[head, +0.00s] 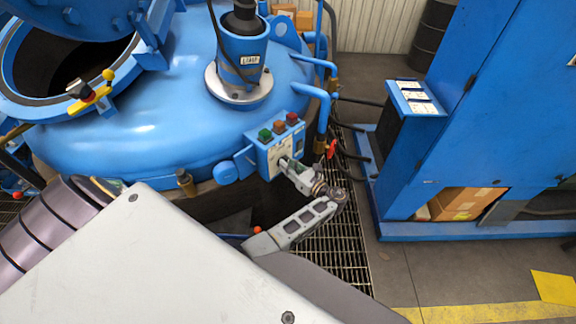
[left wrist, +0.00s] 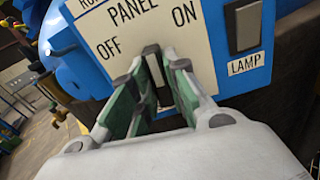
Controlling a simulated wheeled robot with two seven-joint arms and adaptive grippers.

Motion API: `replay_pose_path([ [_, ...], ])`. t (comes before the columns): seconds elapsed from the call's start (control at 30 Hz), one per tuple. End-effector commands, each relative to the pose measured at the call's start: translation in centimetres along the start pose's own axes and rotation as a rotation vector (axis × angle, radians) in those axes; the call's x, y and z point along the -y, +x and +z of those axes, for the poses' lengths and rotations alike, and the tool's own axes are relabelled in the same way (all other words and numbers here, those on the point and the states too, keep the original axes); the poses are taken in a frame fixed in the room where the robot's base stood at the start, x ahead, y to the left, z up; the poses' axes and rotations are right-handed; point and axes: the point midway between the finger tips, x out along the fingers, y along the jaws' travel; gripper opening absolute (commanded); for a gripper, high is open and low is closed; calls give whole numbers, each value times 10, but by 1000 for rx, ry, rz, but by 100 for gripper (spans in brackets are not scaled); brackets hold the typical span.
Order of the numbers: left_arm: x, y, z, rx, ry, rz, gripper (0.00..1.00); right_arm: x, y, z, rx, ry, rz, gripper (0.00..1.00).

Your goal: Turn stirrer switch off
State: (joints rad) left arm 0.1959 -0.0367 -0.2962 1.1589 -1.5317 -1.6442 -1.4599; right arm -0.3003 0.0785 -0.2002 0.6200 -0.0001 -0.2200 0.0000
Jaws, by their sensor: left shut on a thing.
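The blue control panel box (head: 262,158) is on the side of the blue furnace vessel, with a white label plate. In the left wrist view, the plate (left wrist: 118,55) reads PANEL, with OFF on the left and ON on the right. My left gripper (head: 288,166) reaches the plate from the lower right in the head view. In the left wrist view its green-padded fingers (left wrist: 160,85) are shut on a grey switch lever (left wrist: 155,72) between OFF and ON. The fingers hide most of the lever and any name below it. My right gripper is not in view.
A second switch (left wrist: 245,27) labelled LAMP is right of my fingers. Green, brown and red buttons (head: 278,127) top the box. A red-handled valve (head: 331,149) and blue pipes stand close to the right.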

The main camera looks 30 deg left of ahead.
Motion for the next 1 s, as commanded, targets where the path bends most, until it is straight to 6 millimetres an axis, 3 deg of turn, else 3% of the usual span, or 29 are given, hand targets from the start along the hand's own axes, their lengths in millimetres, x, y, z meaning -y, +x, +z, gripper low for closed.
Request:
replay_pose_path([
  [1.0, -3, 0, -2, 2, -805, -2, 0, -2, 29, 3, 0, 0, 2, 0],
])
